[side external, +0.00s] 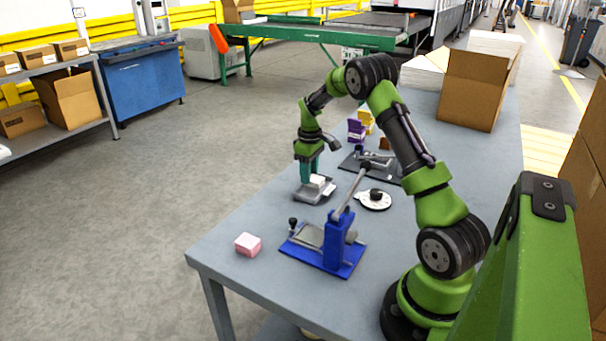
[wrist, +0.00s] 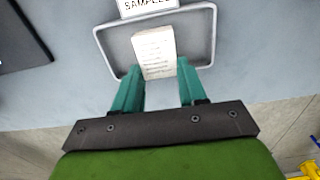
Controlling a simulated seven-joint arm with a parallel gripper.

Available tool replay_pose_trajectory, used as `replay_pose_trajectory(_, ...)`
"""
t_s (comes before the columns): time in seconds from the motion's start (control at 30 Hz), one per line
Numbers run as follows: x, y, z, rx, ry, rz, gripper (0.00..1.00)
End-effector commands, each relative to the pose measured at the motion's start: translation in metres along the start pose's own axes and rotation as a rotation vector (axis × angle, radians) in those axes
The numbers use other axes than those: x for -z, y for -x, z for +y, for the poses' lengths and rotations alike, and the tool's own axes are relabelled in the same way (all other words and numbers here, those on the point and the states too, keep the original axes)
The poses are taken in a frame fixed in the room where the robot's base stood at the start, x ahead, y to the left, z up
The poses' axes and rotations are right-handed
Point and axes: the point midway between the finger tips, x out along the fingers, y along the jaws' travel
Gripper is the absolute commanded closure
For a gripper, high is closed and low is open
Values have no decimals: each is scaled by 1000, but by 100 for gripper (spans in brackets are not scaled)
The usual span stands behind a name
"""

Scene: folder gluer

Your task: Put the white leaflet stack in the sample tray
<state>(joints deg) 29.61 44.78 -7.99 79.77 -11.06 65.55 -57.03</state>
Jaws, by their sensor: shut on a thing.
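The white leaflet stack (wrist: 154,45) shows printed lines on its face in the wrist view. My gripper (wrist: 159,70) has its teal fingertips on either side of the stack's near end and is shut on it. The stack (side external: 317,180) also shows below my gripper (side external: 311,176) in the side view. The sample tray (wrist: 197,38) is a grey rimmed tray with a "SAMPLES" label at its far side. The stack is over or inside the tray (side external: 300,196), within its rim. I cannot tell whether it touches the tray floor.
A blue-based press (side external: 325,262) with a raised lever and a pink block (side external: 248,244) stand nearer the table's front. A white round dial (side external: 374,200) lies right of the tray. A dark fixture (side external: 370,165) and purple and yellow items (side external: 356,129) are behind.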

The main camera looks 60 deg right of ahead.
Motion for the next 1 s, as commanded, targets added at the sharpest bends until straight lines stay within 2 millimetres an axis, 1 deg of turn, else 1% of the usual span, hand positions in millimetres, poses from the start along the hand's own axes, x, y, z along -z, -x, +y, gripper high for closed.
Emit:
replay_pose_trajectory(0.3, 0, -10, 0, 1, 0, -1, 92)
replay_pose_trajectory(0.4, 0, -10, 0, 1, 0, 0, 92)
replay_pose_trajectory(0.43, 0, -10, 0, 1, 0, 0, 55)
replay_pose_trajectory(0.57, 0, -10, 0, 1, 0, 0, 36)
replay_pose_trajectory(0.6, 0, -10, 0, 1, 0, 0, 33)
replay_pose_trajectory(0.87, 0, -9, 0, 0, 0, 0, 33)
replay_pose_trajectory(0.97, 0, -3, 0, -1, 0, 1, 33)
replay_pose_trajectory(1.0, 0, 2, 0, -1, -1, 2, 33)
